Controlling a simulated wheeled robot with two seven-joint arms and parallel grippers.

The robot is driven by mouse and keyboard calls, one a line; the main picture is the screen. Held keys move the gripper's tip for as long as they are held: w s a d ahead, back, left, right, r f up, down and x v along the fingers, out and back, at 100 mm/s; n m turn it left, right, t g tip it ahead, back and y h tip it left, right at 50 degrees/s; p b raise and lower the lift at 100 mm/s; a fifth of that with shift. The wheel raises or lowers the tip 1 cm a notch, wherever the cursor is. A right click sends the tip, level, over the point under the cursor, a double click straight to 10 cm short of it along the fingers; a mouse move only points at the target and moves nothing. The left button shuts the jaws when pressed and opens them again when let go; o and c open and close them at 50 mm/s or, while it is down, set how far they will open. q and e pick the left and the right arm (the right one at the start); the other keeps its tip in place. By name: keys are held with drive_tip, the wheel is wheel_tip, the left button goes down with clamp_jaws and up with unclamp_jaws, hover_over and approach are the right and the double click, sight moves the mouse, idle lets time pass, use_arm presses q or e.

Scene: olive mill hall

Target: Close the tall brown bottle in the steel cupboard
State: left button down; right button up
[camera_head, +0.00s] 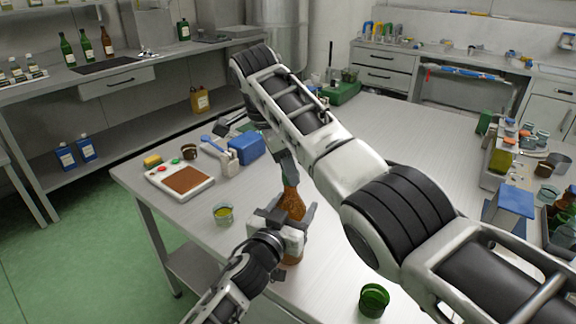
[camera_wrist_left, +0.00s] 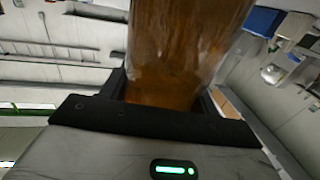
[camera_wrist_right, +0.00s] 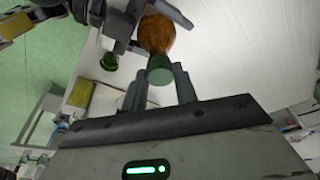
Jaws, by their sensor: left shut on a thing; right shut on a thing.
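The tall brown bottle (camera_head: 292,203) is upright at the near part of the steel table. My left gripper (camera_head: 287,218) is shut around its body. In the left wrist view the bottle (camera_wrist_left: 180,50) fills the space between the fingers. My right gripper (camera_head: 289,168) is directly above the bottle, pointing down. In the right wrist view it is shut on a green cap (camera_wrist_right: 160,70), in line with the top of the bottle (camera_wrist_right: 157,35). Whether the cap touches the mouth I cannot tell. My right arm hides part of the table. No steel cupboard is clearly visible around the bottle.
A scale with a brown plate (camera_head: 187,180) and a blue box (camera_head: 247,148) are behind. Racks and jars line the right side. The table's middle is largely clear.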

drive_tip(key=o, duration=0.9)
drive_tip(key=shift+r, duration=2.3)
drive_tip(key=shift+c, duration=0.2)
